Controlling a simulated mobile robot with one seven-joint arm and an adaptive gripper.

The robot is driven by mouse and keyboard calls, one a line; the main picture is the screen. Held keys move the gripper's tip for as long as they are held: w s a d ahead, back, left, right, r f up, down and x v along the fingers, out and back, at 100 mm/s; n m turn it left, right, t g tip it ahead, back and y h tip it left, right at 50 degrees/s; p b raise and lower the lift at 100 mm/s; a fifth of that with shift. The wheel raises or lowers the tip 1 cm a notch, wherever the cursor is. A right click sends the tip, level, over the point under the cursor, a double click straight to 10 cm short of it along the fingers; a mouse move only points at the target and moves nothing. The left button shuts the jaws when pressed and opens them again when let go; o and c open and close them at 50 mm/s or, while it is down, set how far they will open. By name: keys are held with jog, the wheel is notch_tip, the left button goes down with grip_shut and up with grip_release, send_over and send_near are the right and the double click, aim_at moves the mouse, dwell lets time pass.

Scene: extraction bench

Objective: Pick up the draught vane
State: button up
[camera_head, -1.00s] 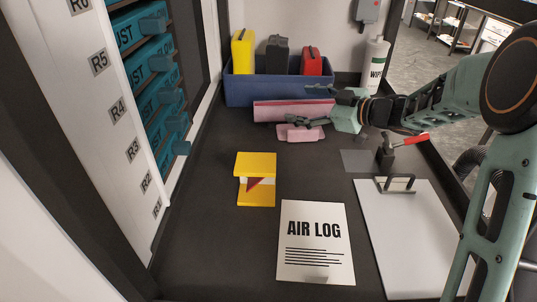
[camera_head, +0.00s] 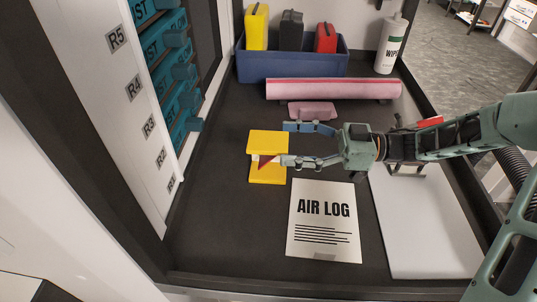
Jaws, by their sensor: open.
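The draught vane (camera_head: 264,142) appears to be the yellow piece with a dark red pointed flap and a pale strip across its middle. It lies on the dark bench left of centre. My gripper (camera_head: 287,144) points left, with its fingers spread and nothing between them. The lower fingertip overlaps the vane's right edge near the red flap in this view. The upper fingertip is just beyond the vane's upper right corner. I cannot tell whether either finger touches it, or how high they are.
A pink roll (camera_head: 333,89) and small pink block (camera_head: 312,110) lie behind my gripper. A blue bin (camera_head: 292,68) holds yellow, black and red cases. A wipes bottle (camera_head: 390,48) stands back right.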

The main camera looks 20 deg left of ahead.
aim_at(268, 140)
jog(key=x, duration=0.5)
jog(key=shift+a+p, duration=0.15)
jog(key=shift+p, duration=0.15)
jog(key=shift+c, duration=0.3)
jog(key=c, duration=1.8)
jog(key=shift+r, duration=0.1)
jog(key=shift+c, duration=0.2)
